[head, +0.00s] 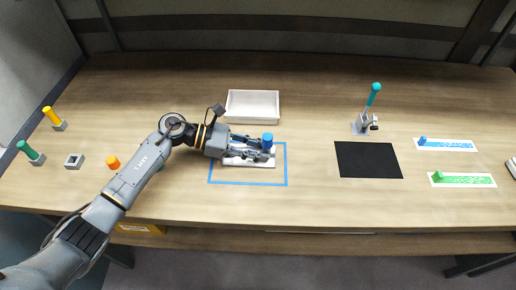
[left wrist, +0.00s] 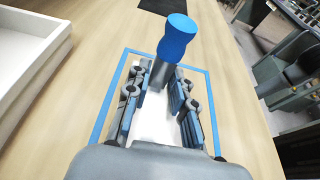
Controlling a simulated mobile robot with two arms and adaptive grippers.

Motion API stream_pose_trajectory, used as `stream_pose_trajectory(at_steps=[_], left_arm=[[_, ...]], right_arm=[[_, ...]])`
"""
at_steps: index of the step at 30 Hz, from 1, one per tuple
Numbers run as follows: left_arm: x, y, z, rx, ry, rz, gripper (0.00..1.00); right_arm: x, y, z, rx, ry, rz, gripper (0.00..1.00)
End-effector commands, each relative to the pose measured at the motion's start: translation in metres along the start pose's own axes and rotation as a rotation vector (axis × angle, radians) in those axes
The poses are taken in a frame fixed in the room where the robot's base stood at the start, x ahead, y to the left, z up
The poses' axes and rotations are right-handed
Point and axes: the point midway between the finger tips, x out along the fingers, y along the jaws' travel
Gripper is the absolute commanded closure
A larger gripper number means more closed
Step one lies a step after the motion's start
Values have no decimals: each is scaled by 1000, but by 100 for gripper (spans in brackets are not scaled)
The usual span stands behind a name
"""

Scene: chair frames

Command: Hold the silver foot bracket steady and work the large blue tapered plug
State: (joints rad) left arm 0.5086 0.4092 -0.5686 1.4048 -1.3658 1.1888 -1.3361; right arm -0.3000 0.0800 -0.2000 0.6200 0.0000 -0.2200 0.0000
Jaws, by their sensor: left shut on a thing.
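The large blue plug (head: 267,137) stands upright at the tips of my left gripper (head: 262,151), inside a blue outlined square. In the left wrist view, the plug (left wrist: 178,35) has a wide rounded top and sits on a grey upright piece (left wrist: 158,75), which looks like the silver foot bracket. My left gripper (left wrist: 160,85) has its fingers on either side of this grey piece, below the plug, and is shut on it. A white base (left wrist: 158,122) lies under the fingers. The fingers hide most of the bracket and the plug's lower end. My right gripper is not in view.
A white tray (head: 252,105) stands behind the square. A silver stand with a teal handle (head: 374,95), a black mat (head: 368,160) and blue and green marked cards are to the right. Several coloured pegs and a small grey block (head: 74,161) are at the left.

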Motion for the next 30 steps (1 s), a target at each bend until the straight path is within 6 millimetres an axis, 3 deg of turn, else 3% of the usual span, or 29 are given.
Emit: stream_pose_trajectory(at_steps=[7,18,30], left_arm=[[0,-3,-1,-14,2,40,100],[0,-10,-1,-115,2,345,100],[-1,-9,0,-126,0,377,100]], right_arm=[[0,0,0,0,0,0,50],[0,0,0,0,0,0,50],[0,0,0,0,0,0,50]])
